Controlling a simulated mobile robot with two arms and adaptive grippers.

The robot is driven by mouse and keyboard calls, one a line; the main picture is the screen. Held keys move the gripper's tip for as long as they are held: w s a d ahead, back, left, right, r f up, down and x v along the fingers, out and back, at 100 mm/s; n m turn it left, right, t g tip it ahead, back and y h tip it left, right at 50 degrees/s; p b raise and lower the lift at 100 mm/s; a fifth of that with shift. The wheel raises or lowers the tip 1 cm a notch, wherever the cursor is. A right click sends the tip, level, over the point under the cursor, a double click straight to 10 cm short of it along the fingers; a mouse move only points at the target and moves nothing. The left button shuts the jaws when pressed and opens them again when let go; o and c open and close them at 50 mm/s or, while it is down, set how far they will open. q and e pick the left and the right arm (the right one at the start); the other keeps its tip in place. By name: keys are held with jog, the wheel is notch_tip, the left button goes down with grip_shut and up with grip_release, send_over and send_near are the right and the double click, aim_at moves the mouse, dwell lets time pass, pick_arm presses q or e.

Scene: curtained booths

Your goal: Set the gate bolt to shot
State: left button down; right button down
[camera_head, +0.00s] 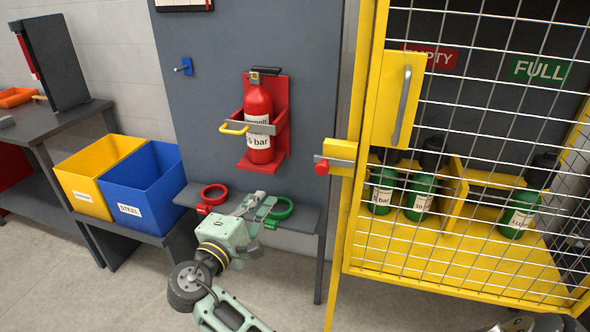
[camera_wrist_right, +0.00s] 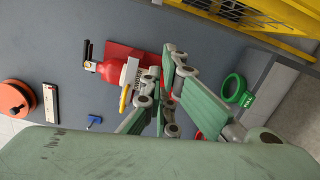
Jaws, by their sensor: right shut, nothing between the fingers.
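The yellow mesh gate (camera_head: 440,255) stands at the right, in line with its yellow frame. The gate bolt (camera_head: 321,168) is at the gate's left edge: a red knob and short grey bar poke out left of a yellow housing (camera_head: 341,151). Whether the bolt enters a keeper is too small to tell. My right gripper (camera_head: 265,201) is shut and empty, low and left of the bolt, over the small grey shelf. In the right wrist view its fingers (camera_wrist_right: 172,62) are together, and the bolt does not show. My left gripper is not in view.
A red extinguisher (camera_head: 259,121) hangs in a red bracket behind my right gripper. Red (camera_head: 214,194) and green (camera_head: 279,208) rings lie on the grey shelf (camera_head: 308,215). Several green cylinders (camera_head: 421,195) stand behind the mesh. Yellow and blue bins (camera_head: 143,187) stand left.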

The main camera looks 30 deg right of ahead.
jog(key=shift+s+d+r+m, duration=0.1)
jog(key=shift+s+r+m, duration=0.05)
jog(key=shift+r, duration=0.3)
jog(key=shift+s+d+r+m, duration=0.1)
jog(key=shift+s+r+m, duration=0.05)
jog(key=shift+r, duration=0.25)
jog(key=w+d+p, duration=0.2)
jog(key=d+p, duration=0.2)
jog(key=d, duration=0.7)
jog(key=shift+w+r+p, duration=0.3)
jog(key=shift+w+r, duration=0.05)
jog(key=shift+r, duration=0.05)
jog(key=shift+d, duration=0.1)
